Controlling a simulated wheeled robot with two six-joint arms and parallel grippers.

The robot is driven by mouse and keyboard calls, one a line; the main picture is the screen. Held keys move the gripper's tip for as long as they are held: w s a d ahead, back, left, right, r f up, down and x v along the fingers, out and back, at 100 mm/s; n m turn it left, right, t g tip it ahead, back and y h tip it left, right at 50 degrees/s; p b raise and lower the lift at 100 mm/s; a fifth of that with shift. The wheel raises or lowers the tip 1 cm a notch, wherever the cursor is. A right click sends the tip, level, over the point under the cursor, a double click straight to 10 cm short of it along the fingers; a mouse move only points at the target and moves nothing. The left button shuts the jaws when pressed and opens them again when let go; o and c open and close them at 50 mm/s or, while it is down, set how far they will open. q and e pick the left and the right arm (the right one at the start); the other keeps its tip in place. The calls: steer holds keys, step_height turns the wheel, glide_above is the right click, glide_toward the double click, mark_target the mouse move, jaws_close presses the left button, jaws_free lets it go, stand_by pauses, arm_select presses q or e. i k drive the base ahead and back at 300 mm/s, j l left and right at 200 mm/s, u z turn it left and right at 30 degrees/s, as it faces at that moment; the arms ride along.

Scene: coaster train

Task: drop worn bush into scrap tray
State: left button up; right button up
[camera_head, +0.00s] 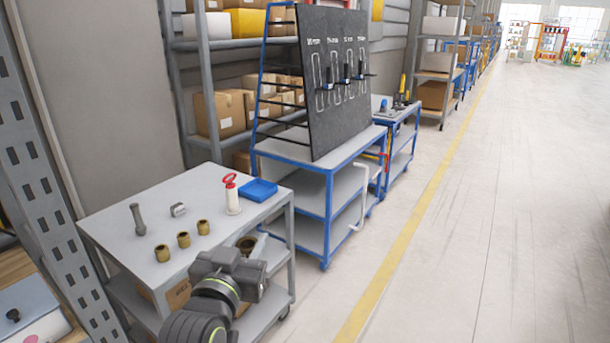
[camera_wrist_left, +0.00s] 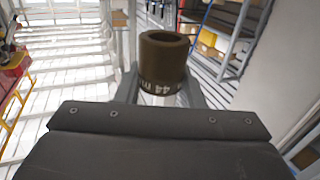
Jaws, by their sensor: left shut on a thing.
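My left gripper (camera_head: 249,250) is shut on a dark brown, ring-shaped bush (camera_wrist_left: 164,60). The white marking "44" shows on its side, with other characters partly hidden. The bush also shows in the head view (camera_head: 246,242), at the front right edge of the grey cart top. In the left wrist view it stands upright between the two fingers, its open top showing. A blue tray (camera_head: 259,190), the only tray I can make out, lies on the back right corner of the cart, beyond my gripper. It looks empty. My right gripper is not in view.
The grey cart top (camera_head: 120,215) holds several brass bushes (camera_head: 183,240), a grey pin (camera_head: 138,219), a small metal block (camera_head: 178,210) and a red-handled white tool (camera_head: 232,194) beside the tray. A blue cart with a black board (camera_head: 335,85) stands behind. The floor at right is clear.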

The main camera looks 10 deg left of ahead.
mark_target(257, 193)
steer(key=i+u, duration=0.15)
steer(key=i, duration=0.35)
steer(key=i+u, duration=0.2)
steer(key=i, duration=0.35)
steer(key=i+l+u, duration=0.15)
steer(key=i, duration=0.35)
steer(key=i+j+z, duration=0.1)
steer(key=i+z, duration=0.15)
steer(key=i, duration=0.15)
steer(key=i+j+z, duration=0.25)
steer(key=i, duration=0.15)
steer(key=l, duration=0.1)
